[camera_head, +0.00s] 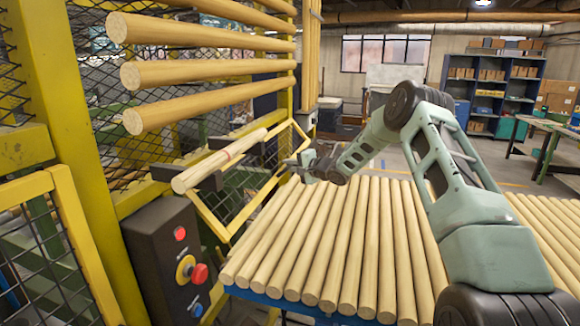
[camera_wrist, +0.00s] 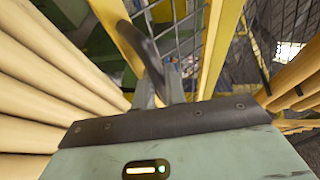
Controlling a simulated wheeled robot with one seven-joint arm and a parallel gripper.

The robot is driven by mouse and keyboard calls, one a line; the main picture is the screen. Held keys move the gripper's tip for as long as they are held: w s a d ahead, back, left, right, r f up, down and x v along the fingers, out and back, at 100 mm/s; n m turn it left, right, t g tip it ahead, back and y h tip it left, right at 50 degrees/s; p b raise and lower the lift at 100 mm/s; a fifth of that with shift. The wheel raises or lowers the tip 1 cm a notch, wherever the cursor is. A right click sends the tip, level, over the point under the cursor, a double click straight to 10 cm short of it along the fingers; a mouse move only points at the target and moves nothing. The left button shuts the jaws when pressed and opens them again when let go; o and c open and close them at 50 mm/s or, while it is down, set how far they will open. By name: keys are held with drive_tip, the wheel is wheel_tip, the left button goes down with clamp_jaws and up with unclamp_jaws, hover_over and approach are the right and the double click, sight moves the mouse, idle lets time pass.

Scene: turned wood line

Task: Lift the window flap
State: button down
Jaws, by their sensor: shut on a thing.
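The window flap (camera_head: 212,222) is a yellow-framed mesh panel in the opening of the yellow guard, at centre left in the head view. It stands tilted outward below a wooden pole. My gripper (camera_head: 291,164) is at the flap's right side and is shut on its edge. In the wrist view the fingers (camera_wrist: 166,86) close near a yellow bar of the flap (camera_wrist: 216,45), with mesh behind. A dark curved piece partly covers the fingers there, so the exact contact is hidden.
Thicker poles (camera_head: 190,73) lie racked above. A row of poles (camera_head: 330,240) covers the table beneath my arm. A dark control box (camera_head: 160,255) with buttons stands at front left.

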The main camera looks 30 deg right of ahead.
drive_tip(key=shift+r, duration=0.25)
drive_tip(key=c, duration=1.5)
unclamp_jaws()
drive_tip(key=shift+f, duration=0.1)
drive_tip(key=shift+o, duration=0.2)
drive_tip(key=b+v, duration=0.5)
drive_tip(key=v, duration=1.2)
drive_tip(key=shift+s+b, duration=0.2)
drive_tip(key=shift+b, duration=0.15)
